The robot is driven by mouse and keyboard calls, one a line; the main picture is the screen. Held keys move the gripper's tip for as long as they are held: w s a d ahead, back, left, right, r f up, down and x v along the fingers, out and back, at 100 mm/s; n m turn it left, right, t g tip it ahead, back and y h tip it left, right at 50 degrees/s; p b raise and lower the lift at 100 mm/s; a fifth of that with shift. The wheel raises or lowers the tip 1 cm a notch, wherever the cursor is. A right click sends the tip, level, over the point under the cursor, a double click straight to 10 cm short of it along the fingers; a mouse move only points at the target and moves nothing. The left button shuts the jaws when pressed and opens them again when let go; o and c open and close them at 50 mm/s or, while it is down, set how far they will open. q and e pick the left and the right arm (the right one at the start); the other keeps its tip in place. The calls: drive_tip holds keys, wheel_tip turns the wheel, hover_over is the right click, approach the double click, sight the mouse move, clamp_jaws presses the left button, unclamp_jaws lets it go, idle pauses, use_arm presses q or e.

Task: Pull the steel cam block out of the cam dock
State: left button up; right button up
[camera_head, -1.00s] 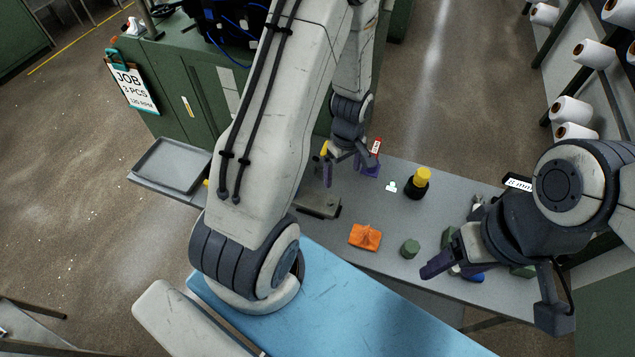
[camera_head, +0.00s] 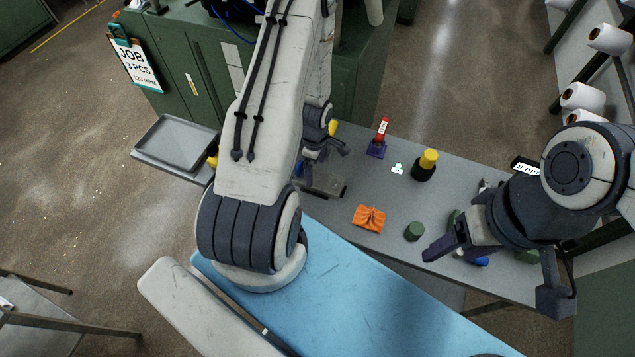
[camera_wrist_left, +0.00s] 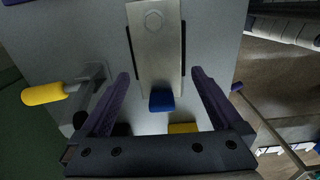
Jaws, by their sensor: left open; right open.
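A flat steel block (camera_wrist_left: 157,60) with a hex bolt and a blue tab (camera_wrist_left: 160,101) at its near end shows in the left wrist view. Dark rails flank it; I take it for the cam block in its dock. In the head view this grey fixture (camera_head: 328,188) lies on the bench, partly hidden by my left arm. My left gripper (camera_head: 324,154) is open above its far end. In the wrist view its fingers (camera_wrist_left: 160,73) stand on either side of the block, apart from it. My right gripper (camera_head: 447,247) is open over the bench's right part.
On the grey bench are an orange cloth (camera_head: 369,219), a green hexagonal piece (camera_head: 414,231), a black pot with a yellow top (camera_head: 425,166) and a red-and-purple item (camera_head: 379,138). A yellow handle (camera_wrist_left: 44,94) stands left of the fingers. An empty tray (camera_head: 175,148) is at left.

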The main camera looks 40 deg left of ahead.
sight(317, 178)
use_arm(q)
drive_tip(key=f+b, duration=0.4)
drive_tip(key=shift+w+d+f, duration=0.15)
drive_tip(key=shift+d+f, duration=0.05)
drive_tip(key=shift+f, duration=0.2)
clamp_jaws()
drive_tip(key=shift+r, duration=0.1)
